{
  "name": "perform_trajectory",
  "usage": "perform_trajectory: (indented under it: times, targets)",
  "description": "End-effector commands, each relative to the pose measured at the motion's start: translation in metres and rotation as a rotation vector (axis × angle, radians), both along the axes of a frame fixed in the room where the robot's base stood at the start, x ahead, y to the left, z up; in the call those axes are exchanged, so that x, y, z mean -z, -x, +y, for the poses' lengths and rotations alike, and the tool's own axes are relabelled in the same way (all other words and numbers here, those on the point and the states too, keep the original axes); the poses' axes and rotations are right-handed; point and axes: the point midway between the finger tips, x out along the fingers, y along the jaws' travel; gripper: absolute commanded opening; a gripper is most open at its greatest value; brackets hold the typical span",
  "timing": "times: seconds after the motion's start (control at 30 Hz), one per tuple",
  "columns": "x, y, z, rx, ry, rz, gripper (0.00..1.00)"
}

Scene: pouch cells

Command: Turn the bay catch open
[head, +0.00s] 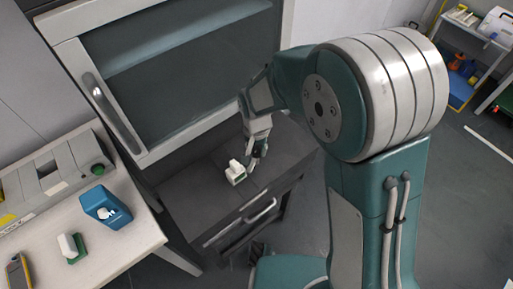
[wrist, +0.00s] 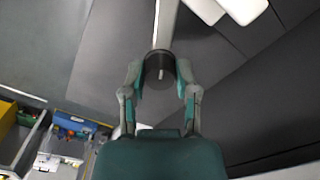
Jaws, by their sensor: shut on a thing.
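The catch shows in the wrist view as a round black knob (wrist: 159,66) with a pale slot in its face. A pale bar (wrist: 167,22) runs from it to the top edge. My gripper (wrist: 159,80) has one finger on each side of the knob and is shut on it. In the head view my gripper (head: 257,150) reaches down to the dark bay top (head: 205,200), just right of a white and green block (head: 236,172). The knob cannot be made out there, and how far it is turned is unclear.
A cabinet with a glass door (head: 185,65) stands behind. A pale bench (head: 125,245) at the left carries a blue holder (head: 105,207), another white and green block (head: 70,247) and a control box. A drawer handle (head: 260,210) is on the dark unit's front.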

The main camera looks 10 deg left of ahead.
Motion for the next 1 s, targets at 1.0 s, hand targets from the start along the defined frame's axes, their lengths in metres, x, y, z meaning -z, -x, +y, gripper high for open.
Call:
perform_trajectory:
  times: [1.0]
  targets:
    - [0.0006,-0.0001,0.0007,-0.908,-0.001,-0.001,0.00]
